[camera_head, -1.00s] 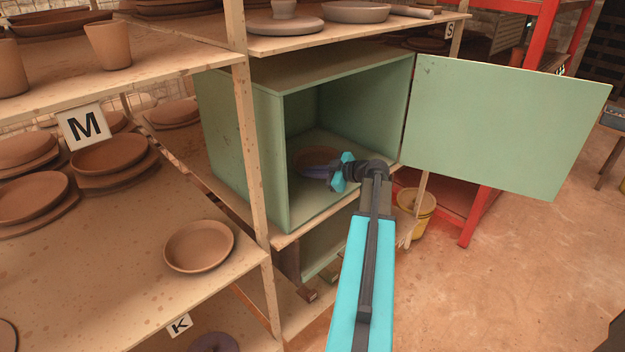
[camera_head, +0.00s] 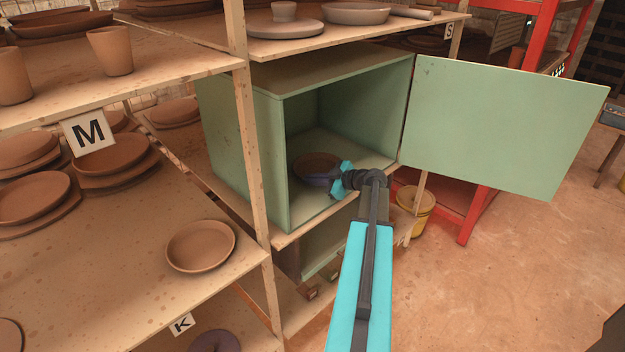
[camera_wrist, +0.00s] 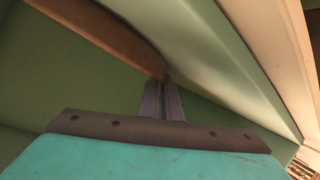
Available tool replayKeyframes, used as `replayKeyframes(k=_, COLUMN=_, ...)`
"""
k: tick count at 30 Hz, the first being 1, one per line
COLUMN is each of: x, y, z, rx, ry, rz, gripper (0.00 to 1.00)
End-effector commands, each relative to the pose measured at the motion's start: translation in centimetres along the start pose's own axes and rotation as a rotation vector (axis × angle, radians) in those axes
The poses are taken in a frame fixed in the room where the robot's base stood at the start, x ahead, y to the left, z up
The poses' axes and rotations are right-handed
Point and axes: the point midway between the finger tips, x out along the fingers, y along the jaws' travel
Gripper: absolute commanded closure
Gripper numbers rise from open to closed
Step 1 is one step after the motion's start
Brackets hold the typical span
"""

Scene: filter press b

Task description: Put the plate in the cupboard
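The brown round plate (camera_head: 317,162) is inside the open green cupboard (camera_head: 267,150), near its floor. Whether it touches the floor is unclear. My gripper (camera_head: 320,181) reaches in from the front right, with its purple fingers at the plate's near edge. In the wrist view my gripper's two fingers (camera_wrist: 162,98) are close together, with the plate (camera_wrist: 110,35) running to the upper left and its edge between the fingertips. The gripper looks shut on that rim. The cupboard door (camera_head: 505,128) stands wide open to the right.
Another brown plate (camera_head: 201,246) lies on the left shelf below the M sign (camera_head: 88,131). Stacked plates stand behind it. A wooden post (camera_head: 250,150) rises beside the cupboard's left front. A yellow bucket (camera_head: 414,212) stands on the floor below the door.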

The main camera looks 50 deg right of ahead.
Motion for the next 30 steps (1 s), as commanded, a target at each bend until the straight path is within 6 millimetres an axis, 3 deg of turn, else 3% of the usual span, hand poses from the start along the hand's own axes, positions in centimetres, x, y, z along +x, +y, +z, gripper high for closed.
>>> replayKeyframes(k=4, x=0.1, y=-0.1, z=0.1, rx=-0.001, ry=0.001, rz=0.001, gripper=1.0)
replayKeyframes(k=8, x=0.0, y=-0.1, z=0.1, rx=0.0, ry=0.0, rz=0.0, gripper=0.77)
replayKeyframes(k=23, x=-0.1, y=0.1, z=-0.1, rx=0.0, ry=0.0, rz=0.0, gripper=0.77)
replayKeyframes(k=30, x=-2.6, y=-0.2, z=0.2, rx=0.0, ry=-0.002, rz=0.002, gripper=0.77)
